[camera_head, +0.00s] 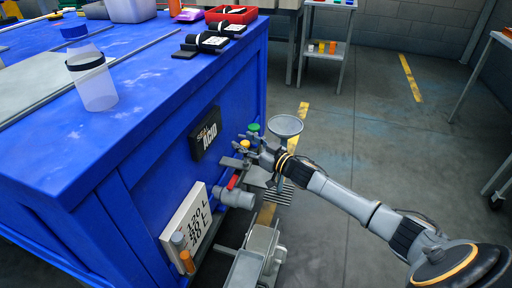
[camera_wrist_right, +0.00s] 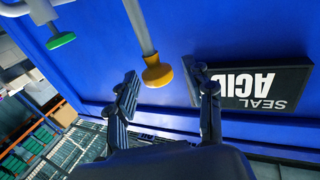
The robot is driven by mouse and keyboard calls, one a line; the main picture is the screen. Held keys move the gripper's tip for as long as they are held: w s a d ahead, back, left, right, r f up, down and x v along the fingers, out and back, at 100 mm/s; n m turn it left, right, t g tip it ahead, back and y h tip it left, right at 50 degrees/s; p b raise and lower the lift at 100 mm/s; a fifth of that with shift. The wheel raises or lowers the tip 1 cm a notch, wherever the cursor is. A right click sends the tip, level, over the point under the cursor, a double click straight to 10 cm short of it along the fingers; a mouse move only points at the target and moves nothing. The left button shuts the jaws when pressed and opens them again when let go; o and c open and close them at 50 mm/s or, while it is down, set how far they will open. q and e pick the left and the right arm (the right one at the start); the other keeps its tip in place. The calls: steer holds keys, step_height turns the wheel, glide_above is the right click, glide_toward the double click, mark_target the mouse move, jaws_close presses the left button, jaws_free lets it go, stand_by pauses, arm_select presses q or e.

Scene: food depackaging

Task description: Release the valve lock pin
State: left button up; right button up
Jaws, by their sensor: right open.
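Valve fittings stick out from the side of the blue cabinet (camera_head: 150,165). A yellow knob (camera_head: 245,144) and a green knob (camera_head: 254,127) sit there, with a red handle (camera_head: 233,182) below. I cannot tell for sure which part is the lock pin. My right gripper (camera_head: 259,154) is at the fittings. In the right wrist view the gripper (camera_wrist_right: 160,85) is open and empty, its two fingers on either side of the yellow knob (camera_wrist_right: 158,74), with gaps on both sides. The green knob (camera_wrist_right: 61,40) is off to the left. My left gripper is not in view.
A black "SEAL ACID" sign (camera_head: 205,134) is on the cabinet side; it is close to one finger in the wrist view (camera_wrist_right: 255,85). A funnel (camera_head: 285,125) stands right beside the fittings. A white numbered plate (camera_head: 187,225) is lower down.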

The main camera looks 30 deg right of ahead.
steer(key=v, duration=1.1)
steer(key=shift+s+d, duration=0.15)
steer(key=shift+s, duration=0.15)
